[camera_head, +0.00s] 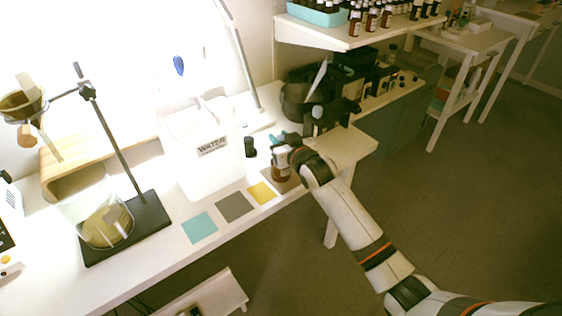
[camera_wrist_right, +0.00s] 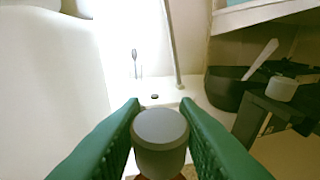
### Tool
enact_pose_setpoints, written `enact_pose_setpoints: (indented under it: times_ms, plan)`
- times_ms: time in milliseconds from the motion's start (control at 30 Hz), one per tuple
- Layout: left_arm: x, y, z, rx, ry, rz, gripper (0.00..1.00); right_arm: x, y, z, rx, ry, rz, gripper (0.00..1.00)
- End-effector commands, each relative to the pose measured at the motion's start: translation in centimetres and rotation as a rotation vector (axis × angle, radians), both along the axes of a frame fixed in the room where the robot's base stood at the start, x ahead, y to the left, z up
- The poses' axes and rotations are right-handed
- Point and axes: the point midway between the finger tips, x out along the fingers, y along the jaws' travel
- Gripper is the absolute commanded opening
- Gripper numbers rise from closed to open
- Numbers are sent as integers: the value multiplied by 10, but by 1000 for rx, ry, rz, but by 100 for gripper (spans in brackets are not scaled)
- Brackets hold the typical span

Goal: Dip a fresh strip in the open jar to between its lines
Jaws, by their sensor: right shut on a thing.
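My right gripper (camera_head: 280,142) has its green fingers on either side of a round grey cap (camera_wrist_right: 160,130), seen close up in the right wrist view. In the head view the gripper is at the top of a brown jar (camera_head: 281,166) with a pale label, standing at the front right of the bench. A sliver of reddish brown shows under the cap in the wrist view. The jar's mouth is hidden, so I cannot tell whether the cap is still seated on it. No test strip can be made out. My left gripper is not in view.
A white WATER container (camera_head: 209,172) stands left of the jar. Teal (camera_head: 199,228), grey (camera_head: 235,207) and yellow (camera_head: 262,193) squares lie along the front edge. A small black object (camera_head: 250,147) and dark bowl (camera_wrist_right: 229,90) are nearby. A shelf (camera_head: 330,36) with bottles hangs above.

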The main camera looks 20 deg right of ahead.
Motion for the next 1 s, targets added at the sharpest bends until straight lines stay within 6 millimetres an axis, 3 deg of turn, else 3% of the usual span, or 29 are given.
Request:
enact_pose_setpoints:
  times_ms: [267, 1000]
  plan:
    - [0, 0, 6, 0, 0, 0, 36, 0, 0, 6, 0, -1, 0, 13]
    - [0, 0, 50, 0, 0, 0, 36, 0, 0, 51, 0, -1, 0, 13]
